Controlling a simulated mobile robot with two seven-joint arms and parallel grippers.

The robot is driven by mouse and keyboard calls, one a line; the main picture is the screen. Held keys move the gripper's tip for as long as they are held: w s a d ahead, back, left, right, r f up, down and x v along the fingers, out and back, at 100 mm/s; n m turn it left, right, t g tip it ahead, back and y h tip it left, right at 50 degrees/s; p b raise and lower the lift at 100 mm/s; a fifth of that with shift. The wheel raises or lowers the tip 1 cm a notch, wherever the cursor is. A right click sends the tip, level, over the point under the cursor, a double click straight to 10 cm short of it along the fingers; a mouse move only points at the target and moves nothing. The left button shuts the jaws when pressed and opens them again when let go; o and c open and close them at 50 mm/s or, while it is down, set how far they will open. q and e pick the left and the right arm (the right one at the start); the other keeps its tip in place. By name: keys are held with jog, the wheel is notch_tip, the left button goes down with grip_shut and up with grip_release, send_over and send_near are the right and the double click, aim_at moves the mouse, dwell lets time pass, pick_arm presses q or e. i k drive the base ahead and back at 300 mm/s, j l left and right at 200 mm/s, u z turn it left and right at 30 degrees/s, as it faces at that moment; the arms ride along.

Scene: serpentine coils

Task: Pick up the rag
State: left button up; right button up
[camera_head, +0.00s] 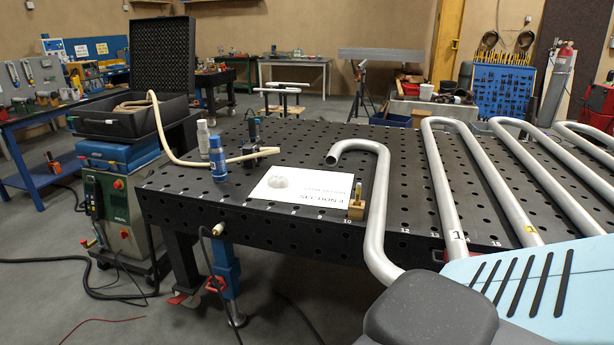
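A small whitish crumpled lump (278,181), which looks like the rag, lies on a white printed sheet (318,194) near the front edge of the black perforated table (185,190). I cannot tell its material for sure at this size. Neither of my grippers shows in the head view, so nothing is seen touching or near the lump.
A small brass-coloured block (356,209) sits at the sheet's right. Bent metal tubes (376,215) cover the table's right side.

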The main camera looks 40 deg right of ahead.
aim_at(280, 182)
jog(key=i+z, duration=0.3)
jog(key=z, duration=0.15)
jog(key=i+j+z, duration=0.1)
jog(key=i+z, duration=0.15)
jog(key=z, duration=0.15)
jog(key=i+j+z, duration=0.15)
jog(key=i+z, duration=0.15)
jog(key=z, duration=0.15)
jog(key=i+j+z, duration=0.2)
jog(key=z, duration=0.2)
jog(key=i+j+z, duration=0.15)
jog(key=j+z, duration=0.3)
jog(key=i+j+z, duration=0.15)
jog(key=j+z, duration=0.15)
jog(key=i+j+z, duration=0.1)
jog(key=j+z, duration=0.25)
jog(key=j, duration=0.15)
jog(key=j+z, duration=0.35)
jog(key=j, duration=0.9)
jog(key=i, duration=0.05)
